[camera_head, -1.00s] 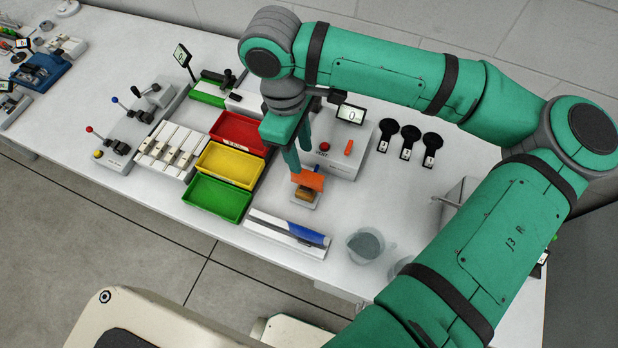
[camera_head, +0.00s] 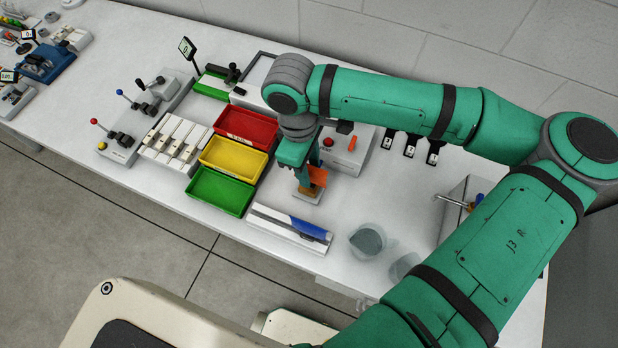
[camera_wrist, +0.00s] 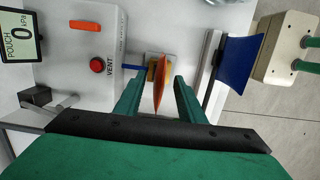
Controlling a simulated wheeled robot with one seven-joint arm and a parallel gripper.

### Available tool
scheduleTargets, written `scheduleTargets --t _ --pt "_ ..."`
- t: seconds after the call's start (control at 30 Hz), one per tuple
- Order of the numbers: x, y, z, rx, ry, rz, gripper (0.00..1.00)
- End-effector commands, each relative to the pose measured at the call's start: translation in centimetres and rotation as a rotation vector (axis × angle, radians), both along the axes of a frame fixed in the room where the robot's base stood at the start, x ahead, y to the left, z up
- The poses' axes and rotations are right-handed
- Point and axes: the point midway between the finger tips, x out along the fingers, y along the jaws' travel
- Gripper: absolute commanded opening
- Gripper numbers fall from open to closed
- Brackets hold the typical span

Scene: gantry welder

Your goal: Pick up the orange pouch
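The orange pouch (camera_head: 319,176) stands upright on a small pale stand (camera_head: 306,197) with a brownish holder, right of the green bin. The wrist view shows the pouch (camera_wrist: 161,88) nearly edge-on, as a thin upright sheet. My gripper (camera_head: 306,184) is lowered over it. In the wrist view my gripper's two green fingers (camera_wrist: 159,80) are apart, one on each side of the pouch, with gaps visible on both sides. In the head view the fingers and wrist hide part of the pouch.
A box with a red button (camera_wrist: 97,66) and a display stands close by, with a blue tube reaching toward the stand. A white device with a blue bar (camera_head: 308,229) lies close in front. Red, yellow and green bins (camera_head: 220,207) stand left, beakers (camera_head: 367,241) right.

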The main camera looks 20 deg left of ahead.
Motion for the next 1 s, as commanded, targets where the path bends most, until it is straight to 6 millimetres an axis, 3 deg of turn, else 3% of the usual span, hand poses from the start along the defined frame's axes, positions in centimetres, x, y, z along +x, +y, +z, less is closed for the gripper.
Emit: scheduleTargets --t 0.03,0.13,0.17,0.67,0.83,1.0 --pt "0.0 -0.1 0.0 0.0 0.0 -0.002 0.26" --pt "0.1 -0.2 0.0 0.0 0.0 -0.005 0.02" --pt "0.1 -0.2 0.0 0.0 0.0 -0.005 0.0" --pt "0.0 0.0 0.9 -0.001 0.001 -0.001 0.0" --pt "0.1 0.0 3.2 0.0 -0.002 -0.001 0.0" --pt "-2.4 0.7 6.0 0.001 -0.003 0.004 0.0"
